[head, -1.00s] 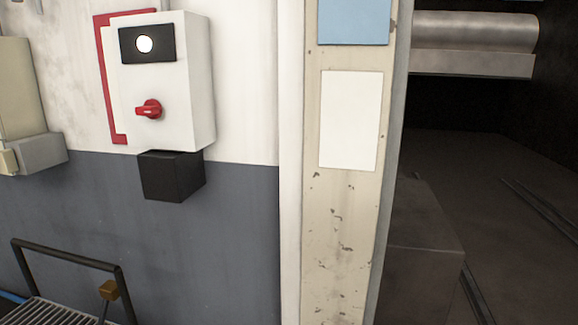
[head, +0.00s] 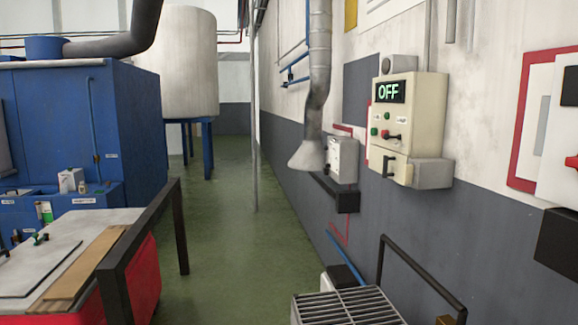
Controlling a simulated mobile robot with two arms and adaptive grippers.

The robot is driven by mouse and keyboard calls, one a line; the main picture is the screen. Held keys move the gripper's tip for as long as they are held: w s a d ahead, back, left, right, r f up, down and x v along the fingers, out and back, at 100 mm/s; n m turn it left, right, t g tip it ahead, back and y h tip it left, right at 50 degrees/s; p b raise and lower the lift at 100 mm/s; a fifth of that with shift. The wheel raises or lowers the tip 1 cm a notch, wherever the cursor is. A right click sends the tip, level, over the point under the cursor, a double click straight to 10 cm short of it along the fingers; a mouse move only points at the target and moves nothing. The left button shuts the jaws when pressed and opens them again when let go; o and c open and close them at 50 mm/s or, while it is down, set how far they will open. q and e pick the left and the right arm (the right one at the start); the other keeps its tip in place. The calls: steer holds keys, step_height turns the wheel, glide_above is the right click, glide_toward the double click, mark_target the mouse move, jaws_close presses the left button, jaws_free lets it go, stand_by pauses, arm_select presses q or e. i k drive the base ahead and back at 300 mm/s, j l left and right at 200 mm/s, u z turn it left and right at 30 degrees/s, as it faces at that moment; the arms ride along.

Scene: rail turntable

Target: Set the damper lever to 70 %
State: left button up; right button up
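I cannot make out a lever marked as the damper lever or any percent scale. A grey flexible duct (head: 319,70) with a flared hood hangs along the right wall. A cream control box (head: 425,120) on that wall shows "OFF" in green, with green buttons, a red and black switch (head: 392,136) and a dark handle (head: 389,166) below. A smaller grey box (head: 342,158) sits farther along the wall, partly behind the hood; its details are too small to tell. Neither of my grippers is in view.
A dark railing (head: 146,232) and a red cart (head: 128,290) stand at the lower left, a grated stand (head: 345,308) with a handle at the lower right. A blue machine (head: 120,130) fills the left. The green floor (head: 220,240) between is free.

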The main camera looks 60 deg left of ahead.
mark_target(326, 170)
steer(key=j+u, duration=0.15)
steer(key=j, duration=0.25)
steer(key=i+j+u, duration=0.15)
steer(key=j, duration=0.25)
steer(key=j+u, duration=0.15)
steer(key=j, duration=0.25)
steer(key=i+j+u, duration=0.15)
steer(key=j, duration=0.2)
steer(key=j+u, duration=0.2)
steer(key=j, duration=0.2)
steer(key=i+j, duration=0.15)
steer(key=j, duration=0.2)
steer(key=i+j, duration=0.15)
steer(key=j, duration=0.25)
steer(key=i+j, duration=0.1)
steer(key=j, duration=0.25)
steer(key=i+j, duration=0.15)
steer(key=j, duration=0.25)
steer(key=i+j, duration=0.15)
steer(key=j, duration=0.2)
steer(key=i+j+u, duration=0.1)
steer(key=j, duration=0.3)
steer(key=i+j, duration=0.2)
steer(key=j, duration=0.15)
steer(key=i+j, duration=0.15)
steer(key=j, duration=0.25)
steer(key=i+j+z, duration=0.15)
steer(key=i+j, duration=0.6)
steer(key=i, duration=0.1)
